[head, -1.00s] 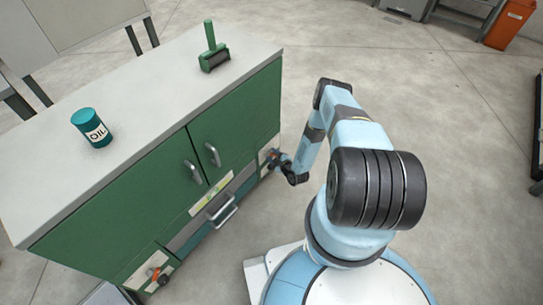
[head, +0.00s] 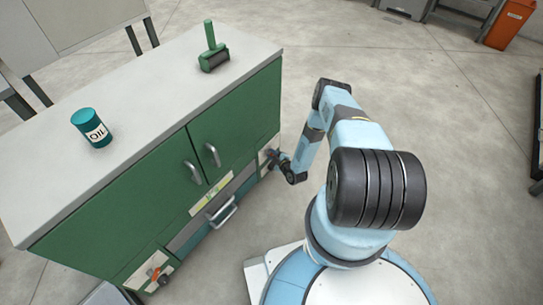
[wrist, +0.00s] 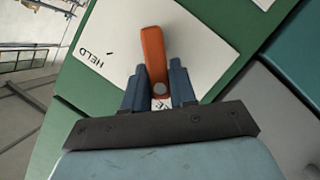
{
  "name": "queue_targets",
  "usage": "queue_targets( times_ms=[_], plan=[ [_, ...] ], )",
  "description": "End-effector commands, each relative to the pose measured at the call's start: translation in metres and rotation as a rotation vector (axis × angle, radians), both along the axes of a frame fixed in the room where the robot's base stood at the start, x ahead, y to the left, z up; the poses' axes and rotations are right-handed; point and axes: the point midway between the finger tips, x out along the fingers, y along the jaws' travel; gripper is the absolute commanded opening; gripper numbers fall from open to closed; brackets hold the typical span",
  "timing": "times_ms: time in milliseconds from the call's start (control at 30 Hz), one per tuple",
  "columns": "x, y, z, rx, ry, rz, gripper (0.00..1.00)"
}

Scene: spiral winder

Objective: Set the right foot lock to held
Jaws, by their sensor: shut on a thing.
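The right foot lock is a white plate (wrist: 200,40) with an orange lever (wrist: 153,50) on the green cabinet's lower right front. In the wrist view the lever points up, with a round silver bolt at its lower end. The HELD label (wrist: 91,57) reads upside down on the left, with a short dark mark beside it. Another label below the lever is mostly hidden by my gripper (wrist: 158,76). My gripper's two blue-grey fingers are shut on the lever, one on each side. In the head view my gripper (head: 272,158) is at the lock and hides its lever.
The green cabinet (head: 240,120) carries an oil can (head: 92,128) and a green tool (head: 213,50) on its top. Door handles and a drawer handle (head: 222,211) stick out of its front. Another orange-levered lock (head: 154,273) is at the lower left. The floor to the right is open.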

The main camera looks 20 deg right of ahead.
Motion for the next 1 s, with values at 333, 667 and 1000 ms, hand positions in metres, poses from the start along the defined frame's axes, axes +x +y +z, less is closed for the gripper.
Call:
queue_targets(
  times_ms=[333, 667, 1000],
  plan=[
    [-0.001, 0.0, 0.001, 0.067, 0.05, 0.01, 0.0],
    [0.003, -0.007, 0.006, 0.275, 0.204, 0.008, 0.0],
    [0.01, -0.017, 0.009, 0.536, 0.393, 0.007, 0.0]
  ],
)
